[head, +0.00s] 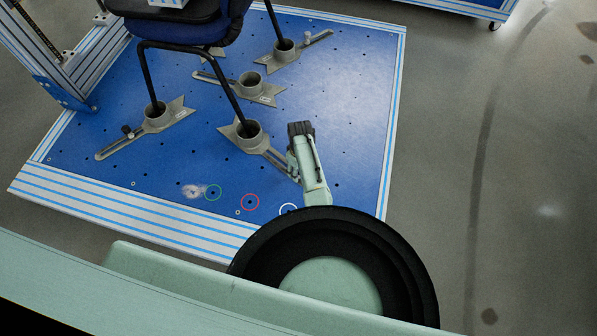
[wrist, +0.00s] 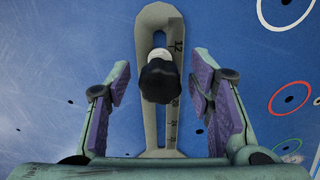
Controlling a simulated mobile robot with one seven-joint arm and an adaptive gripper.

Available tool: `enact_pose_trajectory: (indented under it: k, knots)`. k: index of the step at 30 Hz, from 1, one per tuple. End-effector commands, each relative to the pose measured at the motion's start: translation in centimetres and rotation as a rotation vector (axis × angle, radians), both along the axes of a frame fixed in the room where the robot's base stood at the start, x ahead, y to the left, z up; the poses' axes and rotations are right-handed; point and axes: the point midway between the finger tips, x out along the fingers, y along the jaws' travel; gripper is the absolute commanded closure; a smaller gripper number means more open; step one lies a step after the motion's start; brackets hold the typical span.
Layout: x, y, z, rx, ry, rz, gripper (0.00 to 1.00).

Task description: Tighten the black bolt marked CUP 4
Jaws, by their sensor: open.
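A black bolt (wrist: 160,80) with a knob-like head stands on a grey slotted arm (wrist: 154,20) with a printed scale in the wrist view. My gripper (wrist: 162,92) is open, with a purple-padded finger on each side of the bolt and a gap on both sides. In the head view the slotted arm (head: 269,154) runs from a grey cup (head: 243,139) around a chair leg towards the lower right. There my own arm covers its outer end and hides the bolt. I cannot read a CUP 4 mark in either view.
A chair (head: 190,30) stands over the blue platform (head: 345,100) with legs in grey cups. Another cup (head: 157,118) with a slotted arm and black bolt is at left. A metal frame (head: 85,65) stands at the upper left. The platform's right side is clear.

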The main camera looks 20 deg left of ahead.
Motion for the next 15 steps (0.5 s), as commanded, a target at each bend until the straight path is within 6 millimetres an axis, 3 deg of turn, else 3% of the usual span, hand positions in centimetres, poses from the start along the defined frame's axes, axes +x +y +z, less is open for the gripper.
enact_pose_trajectory:
  k: [7,15]
  knots:
    - [0.04,-0.02,0.04,0.000,0.000,0.274,0.52]
    - [0.05,-0.01,0.01,0.000,0.000,0.307,0.52]
